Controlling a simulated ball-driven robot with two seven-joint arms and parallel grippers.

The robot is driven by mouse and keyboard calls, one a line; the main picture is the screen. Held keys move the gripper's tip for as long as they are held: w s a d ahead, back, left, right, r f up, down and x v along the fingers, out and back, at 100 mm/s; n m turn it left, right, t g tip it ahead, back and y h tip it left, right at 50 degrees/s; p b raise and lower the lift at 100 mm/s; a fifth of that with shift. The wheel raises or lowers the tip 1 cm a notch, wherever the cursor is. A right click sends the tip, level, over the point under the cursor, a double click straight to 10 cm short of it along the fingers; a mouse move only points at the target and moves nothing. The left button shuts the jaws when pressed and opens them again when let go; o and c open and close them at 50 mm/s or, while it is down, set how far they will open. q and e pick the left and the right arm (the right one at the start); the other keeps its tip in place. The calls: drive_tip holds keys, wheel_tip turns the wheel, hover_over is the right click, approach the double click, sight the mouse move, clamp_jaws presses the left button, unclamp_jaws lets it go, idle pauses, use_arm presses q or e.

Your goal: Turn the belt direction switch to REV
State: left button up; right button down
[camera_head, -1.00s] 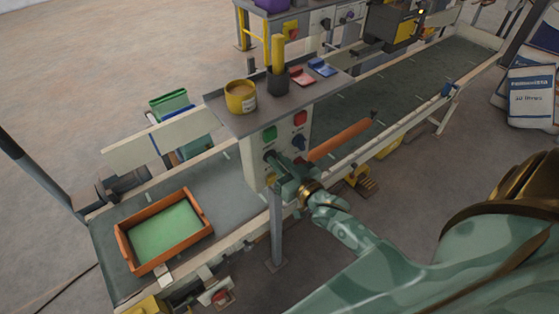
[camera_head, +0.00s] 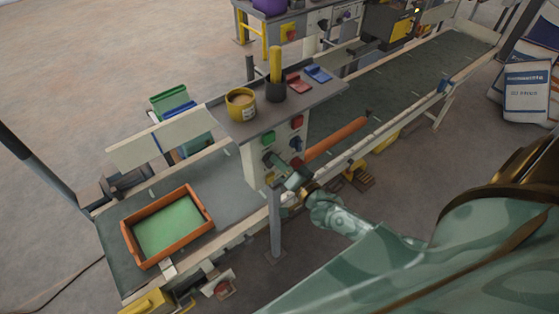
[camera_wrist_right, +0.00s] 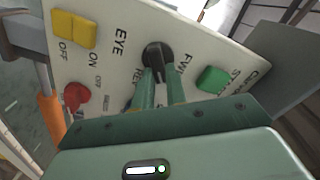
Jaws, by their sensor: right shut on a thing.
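The control panel (camera_head: 254,163) stands beside the belt, its pale face toward my right arm. The black belt direction switch (camera_wrist_right: 155,56) is on it, with FWD printed on one side and a partly covered RE label on the other. My right gripper (camera_wrist_right: 160,85) is shut on the switch knob, one green finger on each side. The fingers hide part of the knob, so its exact setting is hard to read. In the head view my right gripper (camera_head: 286,172) is at the panel's lower face. My left gripper is not in view.
A green START button (camera_wrist_right: 212,79), a red knob (camera_wrist_right: 76,96) and a yellow ON/OFF rocker (camera_wrist_right: 74,28) surround the switch. A mug (camera_head: 241,104) stands on the panel's top shelf. An orange tray (camera_head: 128,240) lies on the belt. An orange bar (camera_head: 337,138) runs beside the panel.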

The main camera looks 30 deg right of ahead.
drive_tip(key=shift+d+f+m, duration=0.1)
drive_tip(key=shift+f+m, duration=0.05)
drive_tip(key=shift+m, duration=1.55)
drive_tip(key=shift+d+f+m, duration=0.1)
drive_tip(key=shift+f+m, duration=0.05)
drive_tip(key=shift+m, duration=1.55)
drive_tip(key=shift+a, duration=0.1)
drive_tip(key=c, duration=1.4)
unclamp_jaws()
drive_tip(key=shift+c, duration=0.2)
drive_tip(key=s+d, duration=0.1)
drive_tip(key=s, duration=1.5)
drive_tip(key=shift+s+d, duration=0.15)
drive_tip(key=shift+d, duration=0.05)
